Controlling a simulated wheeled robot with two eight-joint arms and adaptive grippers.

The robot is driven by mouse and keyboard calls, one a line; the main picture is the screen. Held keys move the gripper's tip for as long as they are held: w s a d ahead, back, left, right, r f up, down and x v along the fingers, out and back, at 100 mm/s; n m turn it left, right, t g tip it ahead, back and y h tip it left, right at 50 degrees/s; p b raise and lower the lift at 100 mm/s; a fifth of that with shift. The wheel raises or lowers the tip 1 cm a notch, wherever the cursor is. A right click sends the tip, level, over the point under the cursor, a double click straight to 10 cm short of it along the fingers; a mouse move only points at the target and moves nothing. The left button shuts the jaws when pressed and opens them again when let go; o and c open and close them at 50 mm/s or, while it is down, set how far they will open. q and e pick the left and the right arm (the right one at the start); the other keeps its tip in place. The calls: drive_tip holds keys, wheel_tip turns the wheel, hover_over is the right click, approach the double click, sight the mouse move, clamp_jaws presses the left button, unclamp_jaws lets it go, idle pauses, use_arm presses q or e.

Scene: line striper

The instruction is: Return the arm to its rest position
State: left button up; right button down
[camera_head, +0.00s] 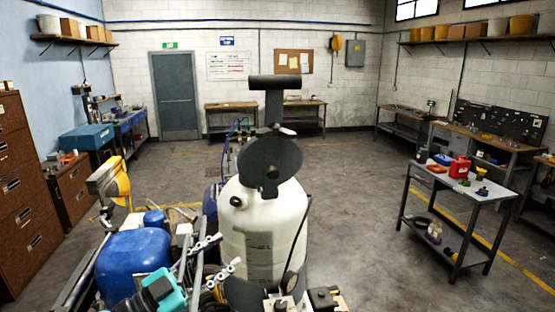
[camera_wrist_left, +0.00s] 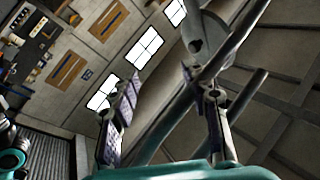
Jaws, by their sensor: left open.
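My left arm, with a teal wrist housing, comes in at the lower left of the head view. Its gripper (camera_head: 227,251) has two grey fingers spread apart, pointing right and slightly up, in front of the white tank (camera_head: 262,240) as seen from the head. In the left wrist view the gripper (camera_wrist_left: 160,78) shows two separated fingers with nothing between them. Whether a finger touches the tank cannot be told. My right gripper is not in view.
The line striper carries a blue rounded part (camera_head: 133,262) close to my left arm. A grey cart (camera_head: 440,178) holding a red can stands at the right. Brown drawers (camera_head: 25,190) stand at the left. Open floor (camera_head: 345,200) lies between tank and cart.

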use_arm(q)
drive_tip(key=s+d+f+n+g+y, duration=0.3)
drive_tip(key=f+n+y, duration=0.1)
drive_tip(key=f, duration=0.4)
drive_tip(key=s+d+f+n+g+y, duration=0.2)
drive_tip(key=s+d+f+n+y, duration=0.15)
drive_tip(key=f, duration=0.35)
drive_tip(key=s+a+f+n+g+y, duration=0.1)
drive_tip(key=s+a+f+n+y, duration=0.75)
drive_tip(key=a, duration=0.35)
wheel_tip(320, 180, down, 21)
drive_tip(key=b, duration=2)
drive_tip(key=shift+a+m, duration=0.2)
drive_tip(key=shift+m, duration=0.1)
drive_tip(key=shift+f, duration=0.1)
